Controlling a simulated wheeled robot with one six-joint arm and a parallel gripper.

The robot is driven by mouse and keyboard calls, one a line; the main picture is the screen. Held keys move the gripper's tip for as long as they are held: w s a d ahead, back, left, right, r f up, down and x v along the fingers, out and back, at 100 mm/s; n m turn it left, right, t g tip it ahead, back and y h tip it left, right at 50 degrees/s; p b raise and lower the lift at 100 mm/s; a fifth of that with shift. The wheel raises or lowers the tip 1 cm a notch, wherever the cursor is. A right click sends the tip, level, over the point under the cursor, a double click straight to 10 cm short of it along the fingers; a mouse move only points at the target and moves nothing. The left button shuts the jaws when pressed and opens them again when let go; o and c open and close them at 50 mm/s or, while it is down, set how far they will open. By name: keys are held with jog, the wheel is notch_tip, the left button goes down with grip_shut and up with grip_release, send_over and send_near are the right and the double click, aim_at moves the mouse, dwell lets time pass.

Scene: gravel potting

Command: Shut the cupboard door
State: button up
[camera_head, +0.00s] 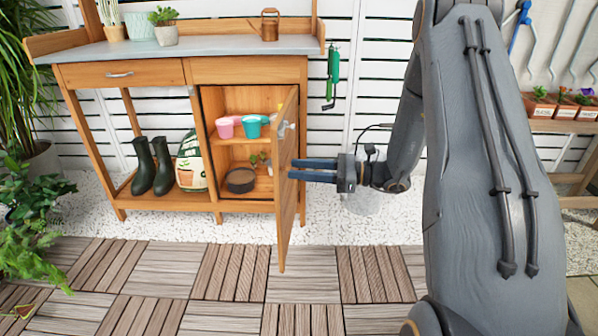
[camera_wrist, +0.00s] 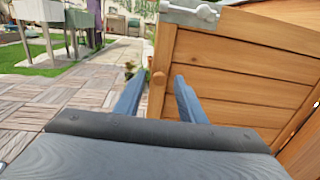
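The wooden cupboard door (camera_head: 287,170) stands open, swung out toward me from the right side of the cupboard (camera_head: 208,105). In the wrist view the door (camera_wrist: 240,75) fills the right side, with a metal piece at its top and a small round wooden knob near its edge. My gripper (camera_head: 292,170) is level, just right of the door's outer face, with its two blue fingers apart. Whether a fingertip touches the door I cannot tell.
Inside the cupboard are a pink pot (camera_head: 226,127), a teal pot (camera_head: 252,126) and a dark round dish (camera_head: 240,180). Green boots (camera_head: 152,166) and a bag (camera_head: 191,163) stand on the lower shelf at left. The decking (camera_head: 220,300) in front is clear.

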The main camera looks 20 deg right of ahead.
jog(key=shift+w+a, duration=0.15)
jog(key=shift+a, duration=0.15)
grip_shut()
